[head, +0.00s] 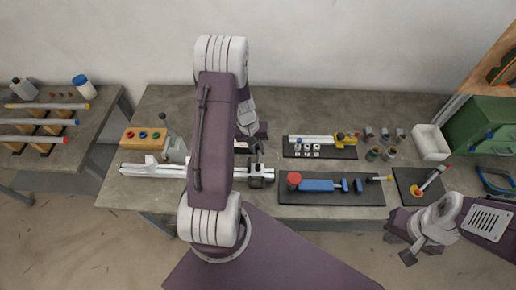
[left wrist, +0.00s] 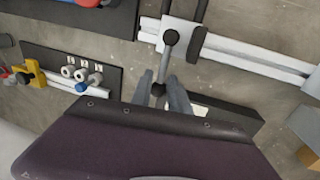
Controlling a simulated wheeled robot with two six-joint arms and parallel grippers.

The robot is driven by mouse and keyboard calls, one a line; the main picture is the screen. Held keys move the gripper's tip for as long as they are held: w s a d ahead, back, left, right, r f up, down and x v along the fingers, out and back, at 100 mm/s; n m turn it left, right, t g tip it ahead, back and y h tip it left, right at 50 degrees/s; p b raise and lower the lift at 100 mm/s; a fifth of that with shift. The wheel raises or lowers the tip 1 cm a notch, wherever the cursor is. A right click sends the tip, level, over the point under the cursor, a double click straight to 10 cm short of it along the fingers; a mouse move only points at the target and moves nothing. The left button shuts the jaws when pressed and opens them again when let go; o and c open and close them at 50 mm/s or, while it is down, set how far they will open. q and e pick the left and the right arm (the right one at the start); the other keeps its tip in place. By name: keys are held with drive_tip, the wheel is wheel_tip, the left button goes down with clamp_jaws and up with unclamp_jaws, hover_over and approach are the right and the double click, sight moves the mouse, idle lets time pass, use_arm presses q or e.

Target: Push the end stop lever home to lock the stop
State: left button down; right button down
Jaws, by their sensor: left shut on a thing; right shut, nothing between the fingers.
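The end stop (head: 262,175) is a dark block on the white rail (head: 150,169) at its right end. It also shows at the top of the left wrist view (left wrist: 186,34). Its grey lever (left wrist: 165,62) runs from a round pivot to a dark ball knob (left wrist: 158,90). My left gripper (head: 256,148) is just behind the stop; in the left wrist view its fingers (left wrist: 162,88) are shut around the lever's knob end. My arm hides part of the rail in the head view. My right gripper (head: 408,257) is shut and empty, off the table's front right.
Right of the stop lie a dark board with a blue clamp and red knob (head: 316,186) and a board with white knobs (head: 318,146). An orange block (head: 144,139) and an upright lever fixture (head: 174,148) stand left. A green bin (head: 480,124) stands far right.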

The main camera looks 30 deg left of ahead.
use_arm(q)
drive_tip(key=c, duration=1.7)
unclamp_jaws()
drive_tip(key=shift+w+a+r, duration=0.15)
drive_tip(key=shift+w+a, duration=0.05)
drive_tip(key=shift+w, duration=0.05)
drive_tip(key=shift+o, duration=0.9)
drive_tip(key=shift+s, duration=0.2)
drive_tip(key=w+v, duration=0.1)
drive_tip(key=v, duration=0.8)
drive_tip(key=shift+s, duration=0.5)
drive_tip(key=shift+d, duration=0.15)
